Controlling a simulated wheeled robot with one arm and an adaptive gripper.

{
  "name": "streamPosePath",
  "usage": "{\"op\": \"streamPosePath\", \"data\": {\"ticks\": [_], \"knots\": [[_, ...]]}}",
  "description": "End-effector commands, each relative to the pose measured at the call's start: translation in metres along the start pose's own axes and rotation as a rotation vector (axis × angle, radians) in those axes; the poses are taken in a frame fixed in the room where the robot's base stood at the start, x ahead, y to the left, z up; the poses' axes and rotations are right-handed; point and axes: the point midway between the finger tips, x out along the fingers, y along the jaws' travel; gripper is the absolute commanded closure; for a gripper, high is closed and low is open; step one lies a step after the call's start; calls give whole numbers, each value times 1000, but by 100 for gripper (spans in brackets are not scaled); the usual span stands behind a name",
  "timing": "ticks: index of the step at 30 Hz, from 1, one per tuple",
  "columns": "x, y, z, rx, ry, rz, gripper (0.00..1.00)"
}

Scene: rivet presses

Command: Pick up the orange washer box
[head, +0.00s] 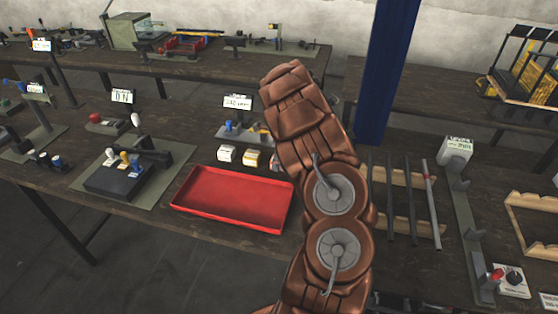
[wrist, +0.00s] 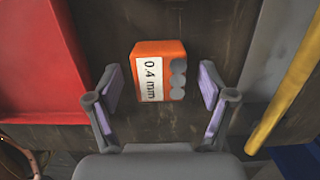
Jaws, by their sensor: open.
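The orange washer box (wrist: 175,57) stands in the wrist view on the dark wooden table. It has a white label reading "0.4 mm" and grey washer discs pictured beside the label. My gripper (wrist: 160,82) is open and empty. Its two purple-padded fingers are spread to the left and right of the box, with gaps on both sides, and neither touches it. How far the fingertips are from the box in depth is unclear. In the head view my arm hides the gripper, and I cannot single out the orange box there.
A red tray (head: 232,200) lies on the table left of my arm; red also shows in the wrist view (wrist: 38,60). Small boxes (head: 226,154) stand behind the tray. A yellow bar (wrist: 290,95) runs at the wrist view's right. A blue post (head: 386,75) rises behind my arm.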

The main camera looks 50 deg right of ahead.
Motion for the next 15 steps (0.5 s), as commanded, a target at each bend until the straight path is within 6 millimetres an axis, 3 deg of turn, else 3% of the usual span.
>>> {"op": "streamPosePath", "data": {"ticks": [10,15], "knots": [[7,1,0,0,-1,2,19],[7,1,0,0,-1,2,35]]}}
